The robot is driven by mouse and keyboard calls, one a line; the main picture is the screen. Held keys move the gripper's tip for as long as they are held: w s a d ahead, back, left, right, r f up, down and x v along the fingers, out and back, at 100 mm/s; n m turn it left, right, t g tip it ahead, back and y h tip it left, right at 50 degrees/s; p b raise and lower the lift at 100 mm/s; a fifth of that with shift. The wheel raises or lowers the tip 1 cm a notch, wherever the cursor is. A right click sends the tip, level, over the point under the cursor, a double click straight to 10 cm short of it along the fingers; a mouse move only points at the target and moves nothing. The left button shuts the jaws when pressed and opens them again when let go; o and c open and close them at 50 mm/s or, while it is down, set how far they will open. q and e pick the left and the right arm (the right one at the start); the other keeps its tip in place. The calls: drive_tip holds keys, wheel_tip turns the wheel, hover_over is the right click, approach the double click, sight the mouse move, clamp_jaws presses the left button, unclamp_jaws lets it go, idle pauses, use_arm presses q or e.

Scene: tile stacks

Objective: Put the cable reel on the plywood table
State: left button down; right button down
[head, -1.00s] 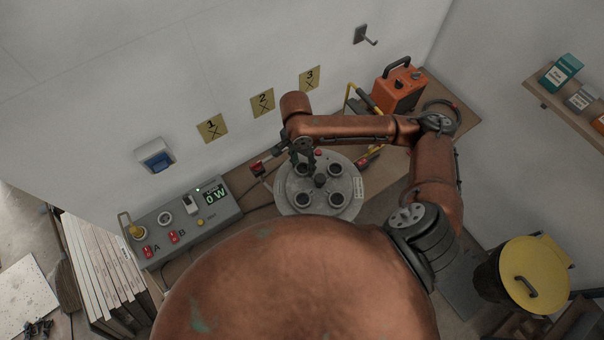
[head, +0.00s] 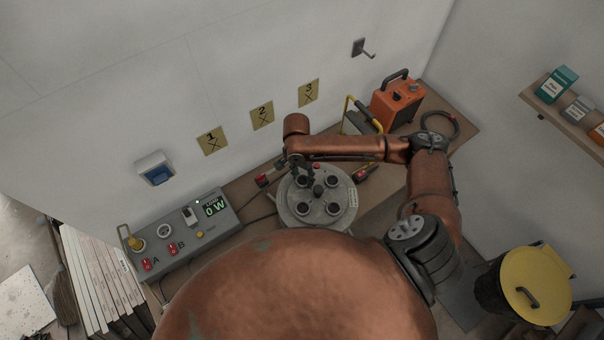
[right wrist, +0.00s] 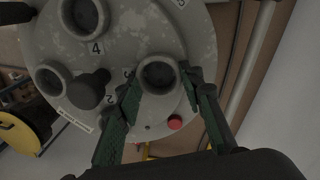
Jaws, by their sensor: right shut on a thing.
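The cable reel (head: 343,206) is a round grey disc with several dark round sockets, a dark centre knob and a red button. It is over or on the brown plywood table (head: 240,188); whether its underside touches is hidden. My right gripper (head: 303,162) reaches down to its far-left socket. In the right wrist view, the green-padded fingers of my gripper (right wrist: 162,84) straddle one socket collar of the reel (right wrist: 130,28) and are shut on it. My left gripper is not in view.
A control panel (head: 185,235) reading 0 W stands left of the reel. An orange box (head: 397,103) and a yellow handle (head: 368,117) are behind it to the right. A red-and-black plug (head: 265,180) lies close by on the left. The wall rises directly behind.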

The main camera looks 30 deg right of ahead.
drive_tip(key=shift+w+r, duration=0.1)
drive_tip(key=shift+w, duration=0.05)
drive_tip(key=c, duration=1.3)
unclamp_jaws()
drive_tip(key=shift+s, duration=0.2)
wheel_tip(320, 180, up, 12)
drive_tip(key=w, duration=0.1)
drive_tip(key=shift+a+b, duration=0.25)
drive_tip(key=shift+b, duration=0.05)
drive_tip(key=shift+w, duration=0.1)
